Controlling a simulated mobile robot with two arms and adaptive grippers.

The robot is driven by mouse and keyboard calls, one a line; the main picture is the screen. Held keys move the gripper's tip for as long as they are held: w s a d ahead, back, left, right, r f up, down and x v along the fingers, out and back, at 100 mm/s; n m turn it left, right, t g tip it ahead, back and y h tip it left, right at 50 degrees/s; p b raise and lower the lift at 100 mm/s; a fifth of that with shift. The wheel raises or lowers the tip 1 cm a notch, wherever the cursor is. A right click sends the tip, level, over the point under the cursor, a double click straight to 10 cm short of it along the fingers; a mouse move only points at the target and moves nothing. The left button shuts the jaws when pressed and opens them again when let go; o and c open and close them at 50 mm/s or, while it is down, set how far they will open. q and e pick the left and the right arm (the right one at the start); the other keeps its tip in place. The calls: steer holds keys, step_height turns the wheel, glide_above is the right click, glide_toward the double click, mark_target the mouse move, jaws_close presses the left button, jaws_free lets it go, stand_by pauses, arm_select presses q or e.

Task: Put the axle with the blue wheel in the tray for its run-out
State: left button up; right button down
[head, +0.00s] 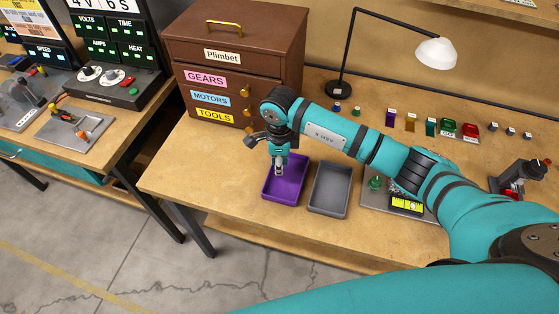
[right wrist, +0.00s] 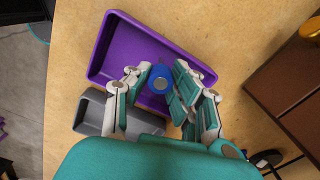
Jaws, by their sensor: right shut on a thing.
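My right gripper (head: 279,171) points down over the purple tray (head: 299,170) on the wooden bench. In the right wrist view the gripper (right wrist: 163,88) is shut on the axle with the blue wheel (right wrist: 161,76), seen end-on with a grey centre between the fingers. The axle's lower end is hidden, so I cannot tell whether it touches the floor of the purple tray (right wrist: 113,47). In the head view the fingers hide most of the axle. My left gripper is not in view.
A grey tray (head: 331,187) stands empty just right of the purple one. A plate with a yellow display (head: 405,204) lies further right. A brown drawer cabinet (head: 236,60) and a lamp (head: 434,52) stand behind. The front left bench top is clear.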

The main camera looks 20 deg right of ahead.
steer(key=shift+f, duration=0.1)
steer(key=c, duration=1.2)
jaws_free()
steer(key=shift+o, duration=0.2)
steer(key=shift+r, duration=0.55)
step_height(320, 180, up, 11)
steer(key=b, duration=0.3)
